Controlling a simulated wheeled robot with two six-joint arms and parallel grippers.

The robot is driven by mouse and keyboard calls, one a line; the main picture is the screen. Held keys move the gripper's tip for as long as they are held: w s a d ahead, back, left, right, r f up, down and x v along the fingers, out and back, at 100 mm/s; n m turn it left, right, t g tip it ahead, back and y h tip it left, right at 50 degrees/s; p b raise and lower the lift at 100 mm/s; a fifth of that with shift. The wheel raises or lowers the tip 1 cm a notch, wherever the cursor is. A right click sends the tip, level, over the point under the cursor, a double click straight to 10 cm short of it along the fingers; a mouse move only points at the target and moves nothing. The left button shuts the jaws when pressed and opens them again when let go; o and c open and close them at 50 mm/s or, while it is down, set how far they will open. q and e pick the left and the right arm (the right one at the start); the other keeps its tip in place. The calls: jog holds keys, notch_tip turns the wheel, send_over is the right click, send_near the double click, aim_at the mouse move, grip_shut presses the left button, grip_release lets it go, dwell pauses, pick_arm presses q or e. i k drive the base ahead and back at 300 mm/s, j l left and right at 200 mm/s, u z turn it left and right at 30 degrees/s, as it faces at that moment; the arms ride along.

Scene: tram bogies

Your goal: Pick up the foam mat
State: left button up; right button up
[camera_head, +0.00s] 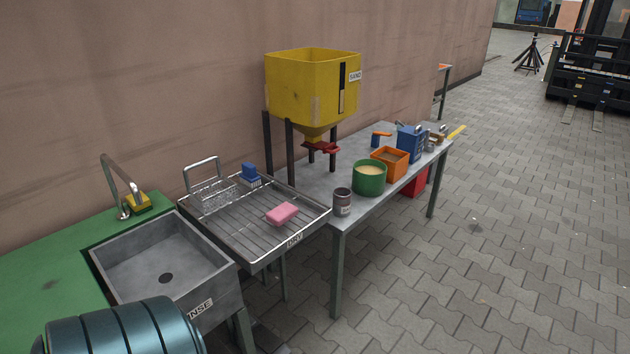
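I cannot tell for sure which thing is the foam mat. A teal ribbed cylinder (125,330) with dark bands lies at the bottom left, partly cut off by the lower edge; I cannot tell if it is a rolled mat or a drum. A flat green surface (50,262) spreads along the left, around the sink. A small pink block (282,213) lies on the drying rack. Neither of my grippers is in view.
A grey sink (165,250) adjoins the wire drying rack (240,222). A yellow sand hopper (312,90) stands above the metal table (325,180), which bears a green tub (369,180), an orange box (393,163) and a grey can (342,203). Paved floor (480,260) at right is clear.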

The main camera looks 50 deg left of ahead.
aim_at(280, 215)
jog(key=i+l+u, duration=0.1)
jog(key=i+u, duration=0.3)
jog(key=i+l+u, duration=0.25)
jog(key=i+u, duration=0.2)
jog(key=i+l+u, duration=0.8)
jog(key=k+l, duration=0.05)
